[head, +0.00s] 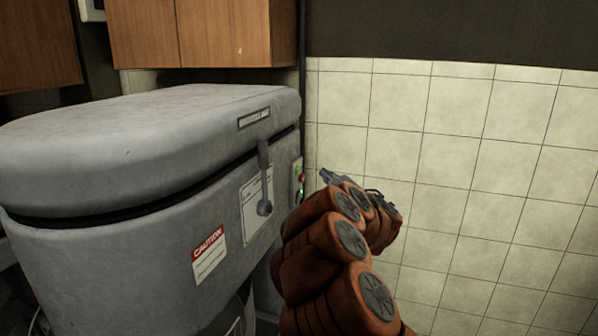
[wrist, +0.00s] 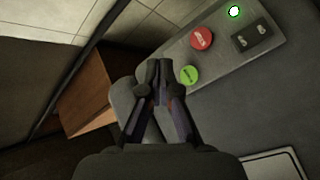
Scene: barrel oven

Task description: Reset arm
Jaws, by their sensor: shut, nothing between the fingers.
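My gripper (wrist: 158,66) is shut with nothing between its fingers. In the wrist view its fingertips point toward the side of the barrel oven, close to a green button (wrist: 189,75) and a red button (wrist: 201,38). I cannot tell from this view whether the tips touch the panel. In the head view my gripper (head: 328,176) shows at the end of my orange arm, right of the oven's control side. The grey barrel oven (head: 130,150) has its lid down, with a lever (head: 264,180) on its front. A green light (wrist: 234,11) glows on the panel.
Wooden cabinets (head: 225,32) hang above and behind the oven. A tiled wall (head: 470,150) stands behind my arm. A caution label (head: 208,252) is on the oven's front. Open room shows right of my arm, in front of the wall.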

